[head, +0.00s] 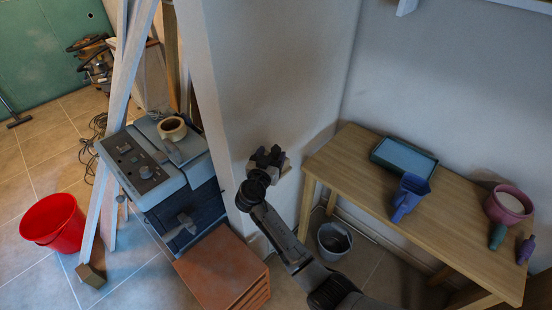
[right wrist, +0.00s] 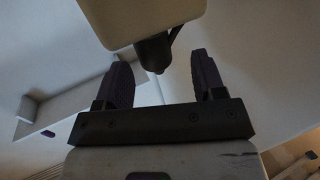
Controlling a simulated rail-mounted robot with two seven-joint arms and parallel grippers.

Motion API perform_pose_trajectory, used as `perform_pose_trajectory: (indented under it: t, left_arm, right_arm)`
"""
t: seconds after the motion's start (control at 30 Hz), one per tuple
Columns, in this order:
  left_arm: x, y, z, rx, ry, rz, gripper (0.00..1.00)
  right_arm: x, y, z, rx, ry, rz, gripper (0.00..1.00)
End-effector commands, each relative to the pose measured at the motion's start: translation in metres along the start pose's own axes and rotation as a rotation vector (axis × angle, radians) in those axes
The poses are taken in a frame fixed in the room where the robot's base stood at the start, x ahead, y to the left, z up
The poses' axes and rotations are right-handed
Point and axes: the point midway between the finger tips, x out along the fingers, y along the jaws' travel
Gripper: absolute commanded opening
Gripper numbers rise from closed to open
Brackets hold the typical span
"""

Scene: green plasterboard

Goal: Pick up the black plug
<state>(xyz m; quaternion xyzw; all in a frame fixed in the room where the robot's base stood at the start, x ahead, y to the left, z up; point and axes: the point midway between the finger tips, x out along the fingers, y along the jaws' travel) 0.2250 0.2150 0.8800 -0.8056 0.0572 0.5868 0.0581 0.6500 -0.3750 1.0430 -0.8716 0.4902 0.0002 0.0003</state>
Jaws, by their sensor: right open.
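In the right wrist view a dark plug (right wrist: 154,52) sticks out of a beige box (right wrist: 150,18) at the top of the picture, with a dark cord beside it. My right gripper (right wrist: 162,75) is open. Its two ribbed fingers stand left and right of the plug's end, with a gap on each side. In the head view my right gripper (head: 267,158) is up against the grey-white wall pillar, in front of the beige box (head: 285,167). The plug cannot be told apart from the gripper there. My left gripper is not in view.
A wooden table (head: 340,157) with a teal tray (head: 404,158) and a pink bowl (head: 508,204) stands at the right. A grey bucket (head: 334,241) is on the floor below. A grey machine (head: 155,165) and a red bucket (head: 53,220) stand left of the pillar.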

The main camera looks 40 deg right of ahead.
Motion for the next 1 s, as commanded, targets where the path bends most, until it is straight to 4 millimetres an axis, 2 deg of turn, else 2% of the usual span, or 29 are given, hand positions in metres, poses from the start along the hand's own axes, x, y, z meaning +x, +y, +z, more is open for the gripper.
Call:
perform_pose_trajectory:
  t: [0.33, 0.7, 1.0]
  left_arm:
    - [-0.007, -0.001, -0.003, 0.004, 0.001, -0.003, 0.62]
    - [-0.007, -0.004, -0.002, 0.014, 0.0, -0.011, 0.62]
    - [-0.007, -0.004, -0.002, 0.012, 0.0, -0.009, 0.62]
  right_arm:
    - [0.042, 0.004, 0.0, -0.001, 0.002, 0.001, 0.63]
    - [0.05, 0.004, 0.001, 0.0, 0.001, 0.001, 0.63]
    - [0.049, 0.004, 0.001, 0.0, 0.001, 0.001, 0.35]
